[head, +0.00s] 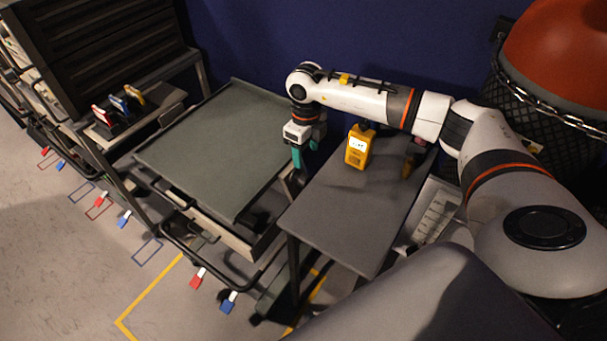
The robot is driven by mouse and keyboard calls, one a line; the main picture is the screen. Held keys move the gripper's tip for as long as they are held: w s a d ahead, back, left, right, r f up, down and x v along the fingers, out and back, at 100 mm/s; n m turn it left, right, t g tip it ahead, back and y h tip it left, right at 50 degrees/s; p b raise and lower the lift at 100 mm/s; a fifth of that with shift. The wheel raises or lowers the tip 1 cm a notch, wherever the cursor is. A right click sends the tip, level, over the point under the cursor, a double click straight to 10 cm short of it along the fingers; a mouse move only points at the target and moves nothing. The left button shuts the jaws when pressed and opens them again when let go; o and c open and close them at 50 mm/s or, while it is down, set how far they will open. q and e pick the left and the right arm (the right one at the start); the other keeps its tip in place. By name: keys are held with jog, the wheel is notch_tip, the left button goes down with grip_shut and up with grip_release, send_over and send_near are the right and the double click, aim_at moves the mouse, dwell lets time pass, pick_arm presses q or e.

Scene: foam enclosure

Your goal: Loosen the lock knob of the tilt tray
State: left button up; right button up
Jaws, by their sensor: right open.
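The tilt tray (200,150), a grey-green flat panel with a raised rim, is left of centre on a dark frame, sloping slightly. My right gripper (303,162), with teal fingers, points down at the tray's right side, in the gap between it and the grey table. It is open. A small dark part shows just below its fingertips, but I cannot tell whether it is the lock knob. No knob can be made out clearly, and the gripper covers part of that edge. My left gripper is not in view.
The grey table (345,215) stands close to the tray's right, with a yellow device (359,147) on it near my gripper. A dark cabinet (105,45) and a stand with coloured tags (118,106) are at left. Red and blue tags hang from the low rails.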

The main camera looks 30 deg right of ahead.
aim_at(303, 179)
notch_tip(303, 179, down, 11)
jog(key=shift+a+r+p, duration=0.1)
jog(key=shift+r+p, duration=0.1)
jog(key=shift+p, duration=0.5)
jog(key=c, duration=1)
jog(key=shift+s+a+r+h, duration=0.1)
jog(key=shift+a+h, duration=0.1)
jog(key=shift+h, duration=0.4)
jog(key=shift+t+h, duration=0.3)
jog(key=shift+t, duration=0.1)
jog(key=shift+a+f+t+h+b, duration=0.2)
jog(key=shift+t+h+b, duration=0.15)
jog(key=shift+h, duration=0.75)
jog(key=shift+r, duration=0.1)
